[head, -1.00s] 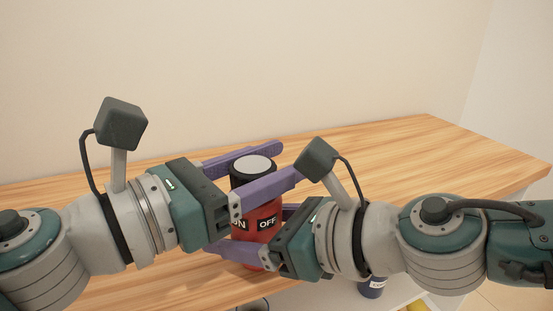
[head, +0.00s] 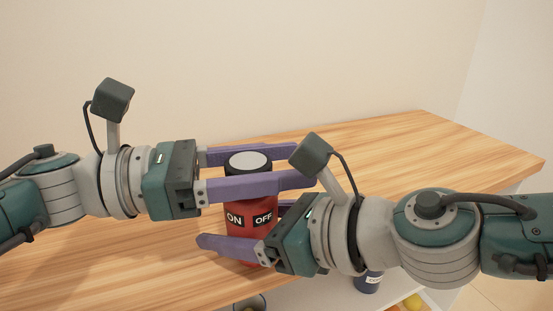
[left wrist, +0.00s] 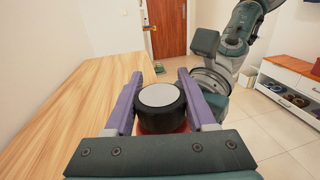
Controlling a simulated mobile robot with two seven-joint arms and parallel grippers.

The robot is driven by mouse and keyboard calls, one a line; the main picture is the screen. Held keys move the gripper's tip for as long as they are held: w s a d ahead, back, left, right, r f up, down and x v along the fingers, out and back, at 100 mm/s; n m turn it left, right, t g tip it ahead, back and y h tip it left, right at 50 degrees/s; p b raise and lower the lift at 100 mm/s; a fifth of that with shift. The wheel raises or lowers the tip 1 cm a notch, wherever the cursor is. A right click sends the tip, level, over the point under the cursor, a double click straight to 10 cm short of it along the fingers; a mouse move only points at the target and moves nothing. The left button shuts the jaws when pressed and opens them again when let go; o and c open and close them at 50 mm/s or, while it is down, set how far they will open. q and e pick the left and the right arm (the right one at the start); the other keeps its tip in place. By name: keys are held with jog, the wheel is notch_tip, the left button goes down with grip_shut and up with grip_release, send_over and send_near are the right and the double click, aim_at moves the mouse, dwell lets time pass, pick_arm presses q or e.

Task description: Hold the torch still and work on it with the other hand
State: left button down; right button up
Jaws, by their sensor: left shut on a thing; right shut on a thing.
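The torch (head: 249,220) is upright, with a red body, ON and OFF labels, a black head and a pale round top. My left gripper (head: 303,165) comes in level from the left and is shut on the black head, one finger on each side. My right gripper (head: 226,227) comes in from the right, lower down, and is shut on the red body; its far finger is mostly hidden behind the torch. In the left wrist view the black head (left wrist: 159,112) sits between the left fingers (left wrist: 160,76). Whether the torch's foot touches the tabletop is hidden.
The wooden tabletop (head: 410,145) is clear behind and to the right, up to a plain wall. Below its front edge, a dark blue can (head: 368,283), a round container and yellow things show. In the left wrist view, a shoe bench (left wrist: 290,88) stands on the tiled floor.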

pick_arm(q)
jog(key=shift+s+f+g, duration=0.1)
jog(key=shift+g, duration=0.2)
jog(key=shift+c, duration=1)
grip_release()
jog(key=s+a, duration=0.1)
jog(key=a, duration=1.1)
